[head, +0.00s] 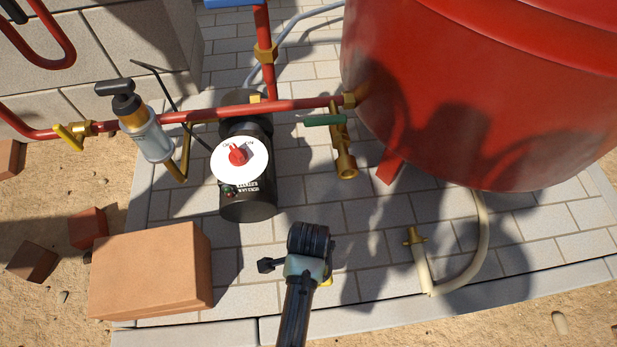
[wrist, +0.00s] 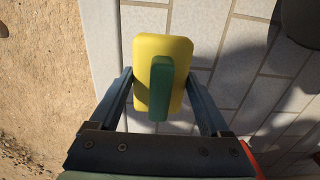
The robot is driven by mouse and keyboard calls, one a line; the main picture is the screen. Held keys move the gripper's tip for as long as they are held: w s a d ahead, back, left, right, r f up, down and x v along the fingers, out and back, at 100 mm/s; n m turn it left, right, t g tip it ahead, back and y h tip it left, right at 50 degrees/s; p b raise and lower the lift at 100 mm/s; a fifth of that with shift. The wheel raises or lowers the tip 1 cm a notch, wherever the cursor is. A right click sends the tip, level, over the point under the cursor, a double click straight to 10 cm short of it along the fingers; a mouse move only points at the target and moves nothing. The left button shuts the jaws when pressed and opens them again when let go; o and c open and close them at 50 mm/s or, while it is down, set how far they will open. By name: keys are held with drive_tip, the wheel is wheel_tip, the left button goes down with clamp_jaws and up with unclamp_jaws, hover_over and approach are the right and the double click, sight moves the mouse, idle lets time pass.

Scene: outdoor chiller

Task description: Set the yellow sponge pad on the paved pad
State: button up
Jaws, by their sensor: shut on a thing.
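The yellow sponge pad (wrist: 143,60) with a green grip on top (wrist: 161,88) is between the two fingers of my gripper (wrist: 160,76), which is shut on it. In the head view my gripper (head: 305,266) is over the front part of the paved pad (head: 290,205), and only a yellow sliver of the sponge (head: 327,281) shows beside it. The paving (wrist: 225,62) lies under and right of the sponge in the wrist view. I cannot tell whether the sponge touches the paving.
A black pump (head: 248,205) stands behind my gripper. A large brown block (head: 150,270) is at left, a red tank (head: 480,90) at back right, and a beige hose (head: 470,265) at right. The kerb (head: 380,318) borders sandy ground in front. Paving beside my gripper is clear.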

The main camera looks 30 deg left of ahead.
wheel_tip(320, 180, down, 7)
drive_tip(key=b, duration=0.4)
drive_tip(key=shift+r, duration=0.1)
drive_tip(key=o, duration=1.3)
wheel_tip(320, 180, up, 12)
drive_tip(key=p, duration=0.8)
